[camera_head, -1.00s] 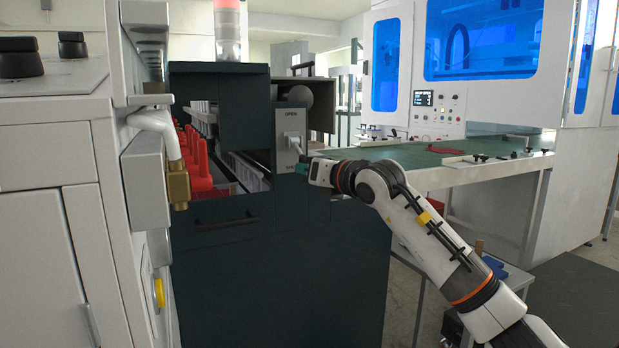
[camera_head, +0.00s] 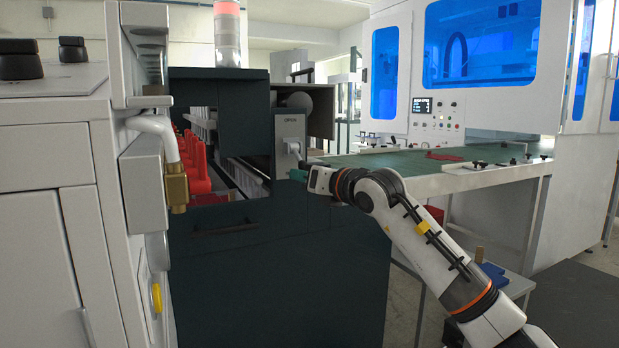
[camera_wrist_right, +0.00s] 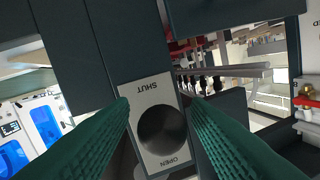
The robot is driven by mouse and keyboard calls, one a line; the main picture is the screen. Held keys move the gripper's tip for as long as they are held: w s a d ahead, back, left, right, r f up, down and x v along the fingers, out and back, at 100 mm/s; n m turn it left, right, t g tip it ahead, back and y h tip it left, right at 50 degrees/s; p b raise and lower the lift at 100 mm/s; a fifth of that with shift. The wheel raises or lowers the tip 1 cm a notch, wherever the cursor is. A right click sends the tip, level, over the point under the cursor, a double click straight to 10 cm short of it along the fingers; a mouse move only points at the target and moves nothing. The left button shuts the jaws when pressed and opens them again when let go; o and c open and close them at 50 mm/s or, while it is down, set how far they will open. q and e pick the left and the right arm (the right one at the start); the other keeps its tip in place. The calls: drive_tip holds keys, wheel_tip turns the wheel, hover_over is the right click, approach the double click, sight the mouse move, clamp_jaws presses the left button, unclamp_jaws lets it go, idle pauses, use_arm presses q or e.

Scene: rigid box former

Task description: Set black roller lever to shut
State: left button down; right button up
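The lever's pale label plate (camera_head: 289,130) is on the dark green machine's front corner, with OPEN at its top in the head view. The lever (camera_head: 295,150) juts out from it, small in this view. In the wrist view the plate (camera_wrist_right: 148,90) reads SHUT at the top and OPEN at the bottom. The lever's dark round end (camera_wrist_right: 162,130) covers its middle, nearer OPEN. My right gripper (camera_head: 298,174) is just below and in front of the lever. Its green fingers (camera_wrist_right: 162,103) are apart, one either side of the round end, with plate showing between. My left gripper is out of view.
A pale cabinet (camera_head: 50,190) with a pipe stands close at the left. A green-topped table (camera_head: 400,164) lies right of the lever, beyond my right arm. Red parts (camera_head: 196,170) stand in the machine's opening. Floor shows at the right.

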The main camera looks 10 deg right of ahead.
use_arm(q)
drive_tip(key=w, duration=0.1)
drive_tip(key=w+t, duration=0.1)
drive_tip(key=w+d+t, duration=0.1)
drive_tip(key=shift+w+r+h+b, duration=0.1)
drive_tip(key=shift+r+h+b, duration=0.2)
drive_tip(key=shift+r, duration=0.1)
use_arm(e)
drive_tip(key=v, duration=1.2)
drive_tip(key=shift+r, duration=0.1)
